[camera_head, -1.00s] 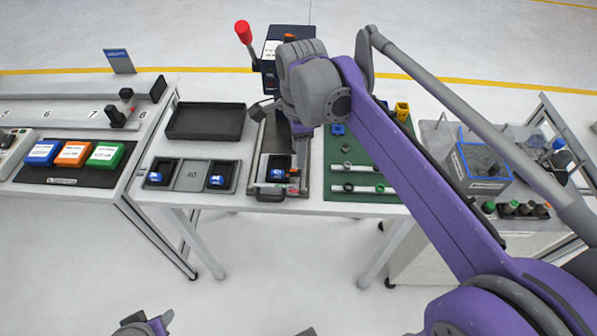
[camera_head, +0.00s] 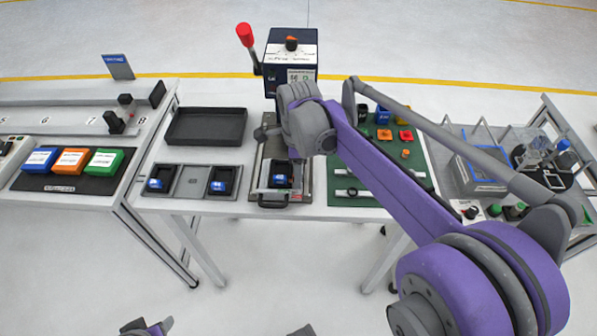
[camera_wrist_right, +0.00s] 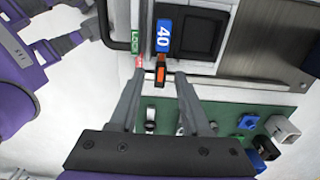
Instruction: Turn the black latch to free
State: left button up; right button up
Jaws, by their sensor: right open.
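The black latch (camera_wrist_right: 161,74), with an orange mark, shows in the right wrist view at the edge of a pale fixture plate. It lies beside the blue "40" end (camera_wrist_right: 163,35) of a dark block. My right gripper (camera_wrist_right: 158,80) is open, its two fingers pointing at the latch from either side. No contact shows. A green LOCK label and a red label (camera_wrist_right: 139,60) are beside the latch. In the head view the fixture (camera_head: 270,198) stands mid-table, holding the block (camera_head: 281,176); my right wrist hides its right rear.
A green mat (camera_head: 345,200) with small parts lies right of the fixture. A dark empty tray (camera_head: 206,126) and a two-pocket holder (camera_head: 193,180) are on its left. A machine (camera_head: 291,62) with a red-knobbed lever (camera_head: 246,36) stands behind.

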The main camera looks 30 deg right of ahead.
grip_shut()
jog(key=shift+n, duration=0.4)
jog(key=n, duration=0.3)
jog(key=shift+n, duration=0.3)
jog(key=n+p, duration=0.1)
jog(key=n, duration=0.8)
jog(key=shift+n, duration=2.3)
